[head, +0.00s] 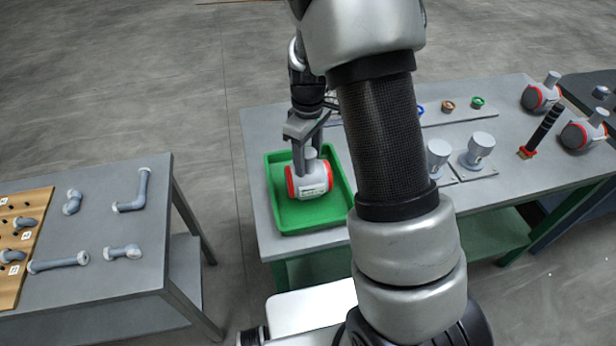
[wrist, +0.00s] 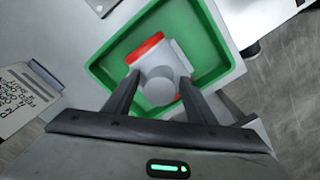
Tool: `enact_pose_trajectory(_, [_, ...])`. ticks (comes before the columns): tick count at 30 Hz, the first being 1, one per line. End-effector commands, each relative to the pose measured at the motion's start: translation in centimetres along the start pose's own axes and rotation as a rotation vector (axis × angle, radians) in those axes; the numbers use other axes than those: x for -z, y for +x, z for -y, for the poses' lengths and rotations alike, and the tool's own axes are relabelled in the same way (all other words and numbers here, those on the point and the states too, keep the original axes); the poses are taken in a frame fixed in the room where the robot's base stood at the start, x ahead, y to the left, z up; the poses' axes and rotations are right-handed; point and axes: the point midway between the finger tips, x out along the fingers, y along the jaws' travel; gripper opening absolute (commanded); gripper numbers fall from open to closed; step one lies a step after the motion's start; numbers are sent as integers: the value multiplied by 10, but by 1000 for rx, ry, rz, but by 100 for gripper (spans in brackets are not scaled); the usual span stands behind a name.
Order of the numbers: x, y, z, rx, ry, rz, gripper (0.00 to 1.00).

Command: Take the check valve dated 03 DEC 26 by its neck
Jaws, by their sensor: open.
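A grey check valve with red end rings (head: 313,184) lies in a green tray (head: 273,196) on the table. Its round neck points up. In the wrist view, the valve's body (wrist: 178,55) and red rings show below my gripper, with the neck top (wrist: 158,88) between the fingers. My gripper (head: 308,158) is open, pointing down, with one finger on each side of the neck. I cannot tell whether the fingers touch it. A label shows on the valve's side in the head view, but its date is too small to read.
Two more red-ringed valves (head: 541,97) (head: 584,133) stand at the table's right end. Two grey cylindrical parts (head: 478,150) (head: 438,155) and a dark-handled brush (head: 541,132) are on the same table. A separate table (head: 150,225) at left holds several pipe pieces.

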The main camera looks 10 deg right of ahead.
Motion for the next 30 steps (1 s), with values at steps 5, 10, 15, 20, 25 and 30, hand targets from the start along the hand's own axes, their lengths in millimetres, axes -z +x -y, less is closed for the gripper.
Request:
enact_pose_trajectory(5, [0,2,0,-1,0,-1,50])
enact_pose_trajectory(10, [0,2,0,-1,0,-1,35])
enact_pose_trajectory(15, [0,2,0,-1,0,-1,8])
enact_pose_trajectory(20, [1,1,0,-1,0,-2,8])
enact_pose_trajectory(25, [1,-6,-1,-3,-1,-4,8])
enact_pose_trajectory(30, [2,-35,-1,-5,-1,-7,8])
